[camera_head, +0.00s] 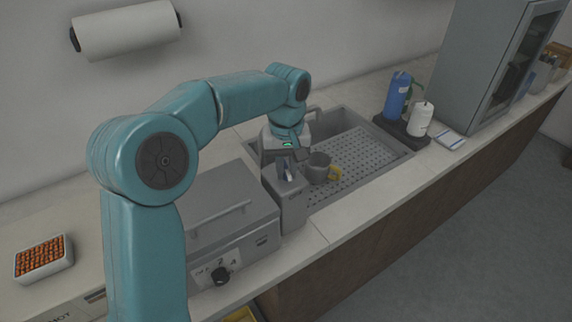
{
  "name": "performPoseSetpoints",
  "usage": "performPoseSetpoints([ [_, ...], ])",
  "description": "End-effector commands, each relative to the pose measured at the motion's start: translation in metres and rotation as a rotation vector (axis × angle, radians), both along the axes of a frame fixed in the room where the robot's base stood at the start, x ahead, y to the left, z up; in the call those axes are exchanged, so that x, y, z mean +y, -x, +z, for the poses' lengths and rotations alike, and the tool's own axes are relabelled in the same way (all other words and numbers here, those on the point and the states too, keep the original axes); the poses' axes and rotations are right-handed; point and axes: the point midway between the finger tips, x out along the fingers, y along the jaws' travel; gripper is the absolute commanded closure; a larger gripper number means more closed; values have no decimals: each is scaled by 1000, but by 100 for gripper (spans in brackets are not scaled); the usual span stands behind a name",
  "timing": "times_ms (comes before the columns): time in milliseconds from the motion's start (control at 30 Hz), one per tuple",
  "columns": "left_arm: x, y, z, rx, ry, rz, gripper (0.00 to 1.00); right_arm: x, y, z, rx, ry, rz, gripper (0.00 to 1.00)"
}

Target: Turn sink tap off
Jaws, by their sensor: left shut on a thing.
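The grey sink (385,141) is set into the counter and has a perforated draining area on its right. A grey curved piece that looks like part of the tap (314,111) shows at the sink's back edge, behind my left wrist. The tap's handle cannot be made out, and I cannot tell whether water runs. My left gripper (287,172) points down at the sink's left end. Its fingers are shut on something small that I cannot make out. My right gripper is not in view.
Bottles (397,97) stand on a dark tray at the right.

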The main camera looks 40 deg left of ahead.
Motion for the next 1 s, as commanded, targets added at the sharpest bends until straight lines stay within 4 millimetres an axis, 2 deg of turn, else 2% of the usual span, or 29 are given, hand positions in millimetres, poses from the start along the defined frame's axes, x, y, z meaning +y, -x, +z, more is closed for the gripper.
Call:
performPoseSetpoints([
  [433, 1, -2, 1, -7, -2, 267, 100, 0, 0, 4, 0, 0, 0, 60],
  [1000, 2, -2, 1, -8, -4, 325, 100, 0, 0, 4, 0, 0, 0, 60],
])
